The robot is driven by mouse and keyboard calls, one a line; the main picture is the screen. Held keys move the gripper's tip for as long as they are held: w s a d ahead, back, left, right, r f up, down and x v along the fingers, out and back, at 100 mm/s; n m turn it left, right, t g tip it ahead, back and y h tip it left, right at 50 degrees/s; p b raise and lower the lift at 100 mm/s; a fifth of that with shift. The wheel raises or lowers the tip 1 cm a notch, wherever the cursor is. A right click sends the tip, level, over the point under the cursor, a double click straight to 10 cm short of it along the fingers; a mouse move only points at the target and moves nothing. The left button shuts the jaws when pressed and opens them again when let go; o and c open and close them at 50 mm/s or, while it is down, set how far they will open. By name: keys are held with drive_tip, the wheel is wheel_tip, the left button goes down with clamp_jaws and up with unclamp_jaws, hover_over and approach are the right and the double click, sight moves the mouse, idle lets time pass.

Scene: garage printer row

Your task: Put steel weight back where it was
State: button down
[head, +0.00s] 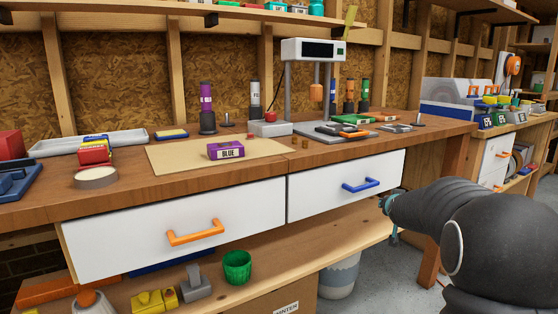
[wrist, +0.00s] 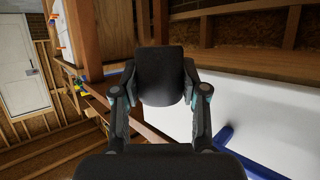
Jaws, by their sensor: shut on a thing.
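My gripper (wrist: 161,88) is shut on a dark, rounded block between its fingertips in the wrist view. I take this block to be the steel weight (wrist: 162,66); its far side is hidden. In the head view my gripper (head: 387,204) is at the right end of the white drawer with the blue handle (head: 361,186), below the bench top's front edge. The weight cannot be made out there. In the wrist view the white drawer front (wrist: 265,100) and part of its blue handle are to the right of the fingers.
The lower shelf (head: 285,265) holds a green cup (head: 237,266). Bare bench top shows along the front edge.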

drive_tip(key=shift+s+d+r, duration=0.15)
drive_tip(key=shift+r, duration=2.05)
drive_tip(key=s+a+r+n+y+b, duration=0.1)
drive_tip(key=s+a+r+n+y, duration=0.2)
drive_tip(key=r, duration=0.7)
drive_tip(key=s+a+r+y+b, duration=0.1)
drive_tip(key=s+a+r, duration=0.4)
drive_tip(key=r, duration=0.5)
drive_tip(key=s+a+r+n+y+b, duration=0.15)
drive_tip(key=s+r, duration=0.35)
drive_tip(key=r, duration=0.5)
drive_tip(key=n+g+y, duration=0.2)
drive_tip(key=n+y, duration=0.3)
hover_over(281, 155)
wheel_tip(281, 155, down, 8)
drive_tip(key=shift+s, duration=0.1)
drive_tip(key=shift+f+b, duration=0.45)
drive_tip(key=shift+f, duration=1.5)
drive_tip(key=shift+f+b, duration=0.35)
